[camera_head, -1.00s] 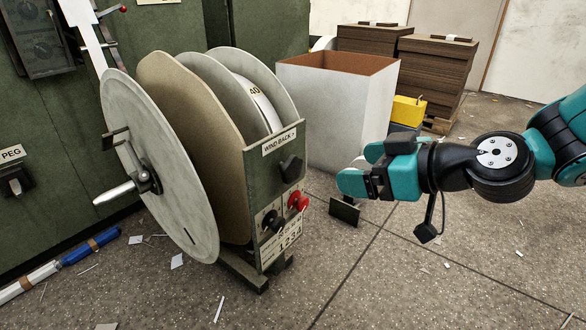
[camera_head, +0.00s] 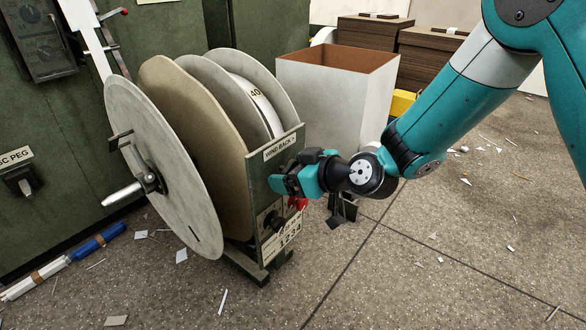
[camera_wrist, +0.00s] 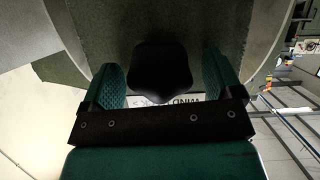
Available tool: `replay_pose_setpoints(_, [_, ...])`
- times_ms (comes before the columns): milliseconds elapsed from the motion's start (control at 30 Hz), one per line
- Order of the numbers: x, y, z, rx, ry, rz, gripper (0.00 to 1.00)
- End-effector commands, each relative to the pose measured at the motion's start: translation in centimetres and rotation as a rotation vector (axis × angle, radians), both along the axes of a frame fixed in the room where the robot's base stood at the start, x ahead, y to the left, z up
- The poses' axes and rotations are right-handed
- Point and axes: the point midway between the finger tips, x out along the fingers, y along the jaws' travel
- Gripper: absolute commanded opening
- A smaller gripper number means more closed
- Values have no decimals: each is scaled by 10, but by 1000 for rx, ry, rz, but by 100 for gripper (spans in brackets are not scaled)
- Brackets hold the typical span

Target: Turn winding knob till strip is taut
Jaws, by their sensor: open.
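The black winding knob (camera_wrist: 161,70) sits on the green panel under the "WIND BACK" label (camera_head: 283,146). In the wrist view it lies between the two teal fingers of my gripper (camera_wrist: 160,84), with gaps at both sides. My gripper (camera_head: 279,183) is open at the panel front in the head view and hides the knob there. A white strip (camera_head: 91,45) runs down at the upper left behind the large grey reel disc (camera_head: 165,180). I cannot tell if it is taut.
A red knob (camera_head: 299,203) and a black knob (camera_head: 273,221) are on the panel just below my gripper. A crank handle (camera_head: 123,194) sticks out from the reel disc. A tall white box (camera_head: 335,105) stands close behind. The floor at right is mostly clear, with scraps.

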Motion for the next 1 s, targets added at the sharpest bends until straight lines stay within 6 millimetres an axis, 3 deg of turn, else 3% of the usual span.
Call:
replay_pose_setpoints(167, [0, 0, 0, 0, 0, 0, 85])
replay_pose_setpoints(400, [0, 0, 0, 0, 0, 0, 36])
replay_pose_setpoints(900, [1, 0, 0, 89, 112, 2, 36])
replay_pose_setpoints(933, [1, 0, 0, 89, 112, 2, 62])
replay_pose_setpoints(1000, [1, 0, 0, 88, 111, 2, 78])
